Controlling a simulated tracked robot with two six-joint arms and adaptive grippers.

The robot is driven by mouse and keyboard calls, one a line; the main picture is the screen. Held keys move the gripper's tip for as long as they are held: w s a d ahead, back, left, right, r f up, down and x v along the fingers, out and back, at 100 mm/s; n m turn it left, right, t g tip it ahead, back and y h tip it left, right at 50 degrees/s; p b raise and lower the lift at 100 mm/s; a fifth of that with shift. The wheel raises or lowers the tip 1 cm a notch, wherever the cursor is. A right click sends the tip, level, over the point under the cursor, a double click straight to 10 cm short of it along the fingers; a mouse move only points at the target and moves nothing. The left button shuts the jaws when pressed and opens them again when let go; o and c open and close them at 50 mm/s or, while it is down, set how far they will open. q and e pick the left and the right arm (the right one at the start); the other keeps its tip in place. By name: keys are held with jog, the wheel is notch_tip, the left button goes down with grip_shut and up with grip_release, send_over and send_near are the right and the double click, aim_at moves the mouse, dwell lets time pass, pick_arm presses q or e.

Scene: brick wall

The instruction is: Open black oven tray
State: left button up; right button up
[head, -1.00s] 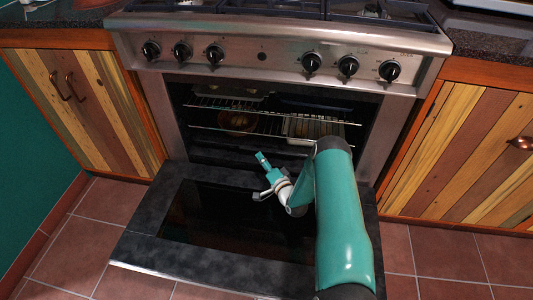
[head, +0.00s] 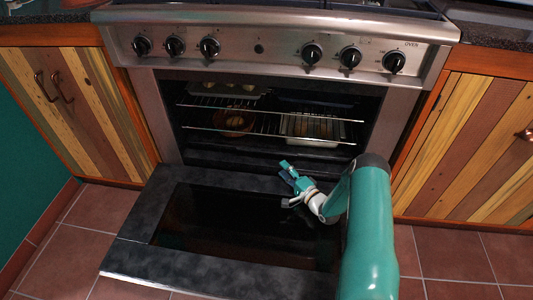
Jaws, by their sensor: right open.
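The oven (head: 262,62) stands in the middle of the head view with its black door (head: 180,254) folded down flat in front. Inside are wire racks (head: 270,133). A round brown dish (head: 234,122) and a light rectangular tray (head: 312,128) sit on the lower rack. A muffin-like pan (head: 232,88) and a dark tray (head: 310,100) sit higher up. My right gripper (head: 287,180) is open and empty above the lowered door, near the oven's mouth. My left gripper is not in view.
Wooden cabinets stand left (head: 68,105) and right (head: 485,150) of the oven. Control knobs (head: 312,54) line its front panel. The tiled floor (head: 75,240) is clear at both sides of the door.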

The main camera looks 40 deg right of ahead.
aim_at(265, 151)
jog(key=w+b, duration=0.1)
jog(key=w, duration=0.2)
jog(key=w+b, duration=0.1)
jog(key=w, duration=0.3)
jog(key=w+d+b, duration=0.1)
jog(key=w, duration=0.3)
jog(key=shift+w+d+f, duration=0.1)
jog(key=shift+w, duration=0.05)
jog(key=shift+w+b, duration=0.3)
jog(key=shift+w, duration=0.2)
grip_shut()
